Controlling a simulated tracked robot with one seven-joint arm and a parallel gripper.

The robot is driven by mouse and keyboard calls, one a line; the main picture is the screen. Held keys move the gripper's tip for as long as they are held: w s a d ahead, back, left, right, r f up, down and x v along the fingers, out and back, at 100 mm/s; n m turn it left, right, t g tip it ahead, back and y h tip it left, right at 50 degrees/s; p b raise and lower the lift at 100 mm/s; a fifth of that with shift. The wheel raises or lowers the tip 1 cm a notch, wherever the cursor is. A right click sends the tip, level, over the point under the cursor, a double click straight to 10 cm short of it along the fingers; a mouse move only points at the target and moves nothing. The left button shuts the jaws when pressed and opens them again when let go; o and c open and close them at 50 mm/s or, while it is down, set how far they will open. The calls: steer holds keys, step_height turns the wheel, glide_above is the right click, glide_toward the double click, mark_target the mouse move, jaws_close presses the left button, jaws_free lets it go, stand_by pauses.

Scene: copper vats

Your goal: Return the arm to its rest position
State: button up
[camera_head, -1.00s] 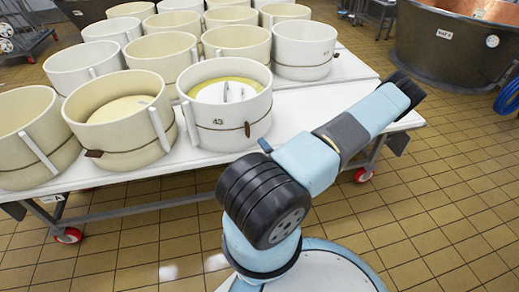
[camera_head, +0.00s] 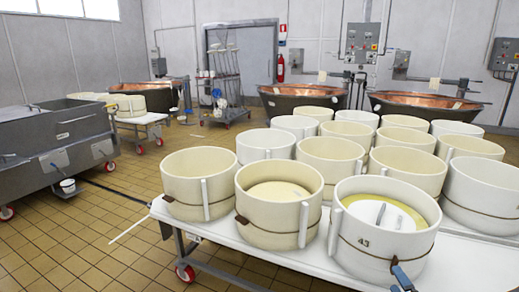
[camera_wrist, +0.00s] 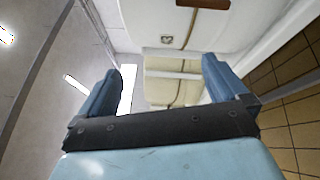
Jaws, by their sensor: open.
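In the wrist view my gripper (camera_wrist: 163,68) is open, its two blue fingers wide apart with nothing held between them. Pale moulds and a white surface show beyond the fingers; their distance is hard to tell. In the head view most of my arm is out of the picture. Only a small blue piece shows at the bottom edge, in front of the mould marked 43 (camera_head: 385,262); I cannot tell whether it touches the mould.
Several cream moulds crowd the white wheeled table (camera_head: 222,238). Copper vats (camera_head: 300,97) stand along the back wall. A grey steel tank (camera_head: 60,150) is at the left. Tiled floor (camera_head: 100,235) is open at the front left.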

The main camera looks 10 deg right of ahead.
steer(key=w+a+r+n+g+y, duration=0.2)
steer(key=a+r+n+g+y, duration=0.45)
steer(key=n, duration=0.55)
steer(key=w+a+r+n+g+y, duration=0.35)
steer(key=a+r+n+y, duration=0.55)
steer(key=n, duration=0.3)
steer(key=s+a+r+n+g+h, duration=0.5)
steer(key=a+r+n+g, duration=0.35)
steer(key=n, duration=0.35)
steer(key=s+a+r+n+t+h, duration=0.2)
steer(key=s+r+n+h, duration=0.2)
steer(key=r+n, duration=0.4)
steer(key=s+a+r+n+t+h, duration=0.1)
steer(key=s+r+n+t+h, duration=0.2)
steer(key=r+n, duration=0.5)
steer(key=shift+s+a+r+h, duration=0.4)
steer(key=shift+s+r+h, duration=0.55)
steer(key=shift+r, duration=0.6)
steer(key=shift+w, duration=0.15)
